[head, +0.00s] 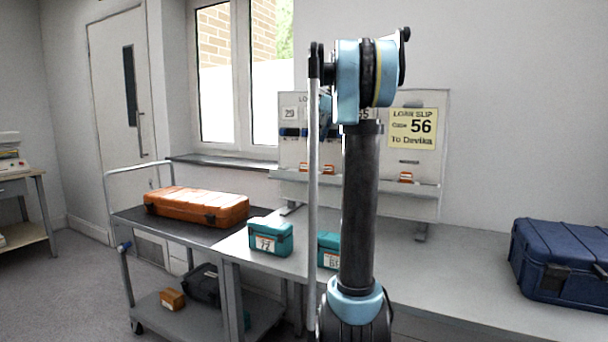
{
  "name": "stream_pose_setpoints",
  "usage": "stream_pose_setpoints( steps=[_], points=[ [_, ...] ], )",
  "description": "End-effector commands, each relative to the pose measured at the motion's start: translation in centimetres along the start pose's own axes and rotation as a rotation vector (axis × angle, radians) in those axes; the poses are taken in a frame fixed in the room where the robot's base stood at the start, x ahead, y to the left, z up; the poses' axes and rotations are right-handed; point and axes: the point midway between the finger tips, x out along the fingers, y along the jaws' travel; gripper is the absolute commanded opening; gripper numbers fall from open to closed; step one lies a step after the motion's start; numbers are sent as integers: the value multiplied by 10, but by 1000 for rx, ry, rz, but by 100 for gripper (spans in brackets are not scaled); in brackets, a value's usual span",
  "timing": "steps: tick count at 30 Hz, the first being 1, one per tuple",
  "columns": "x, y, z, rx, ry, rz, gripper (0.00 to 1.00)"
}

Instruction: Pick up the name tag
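I cannot pick out a name tag for certain. A board (457,130) stands at the back of the grey bench, with a large yellow loan slip (413,128) reading "Case 56" and "To Devika". A small white label (290,113) is on its left part. Small orange-and-white items (405,177) sit along the board's ledge, too small to read. My arm rises in front of the board and hides its middle. My gripper is not visible; the arm's far end is hidden behind its upper joint.
Teal cases (271,236) with number labels stand on the bench (455,265), one partly behind my arm. A dark blue case (562,262) is at the right. An orange case (197,206) lies on a cart (133,216) at the left. The bench between arm and blue case is clear.

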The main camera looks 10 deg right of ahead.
Motion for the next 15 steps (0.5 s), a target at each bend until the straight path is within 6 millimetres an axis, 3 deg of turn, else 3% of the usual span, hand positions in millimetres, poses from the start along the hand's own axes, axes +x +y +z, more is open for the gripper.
stream_pose_setpoints(
  steps=[9,15],
  points=[
    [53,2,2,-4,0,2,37],
    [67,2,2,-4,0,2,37]
  ],
)
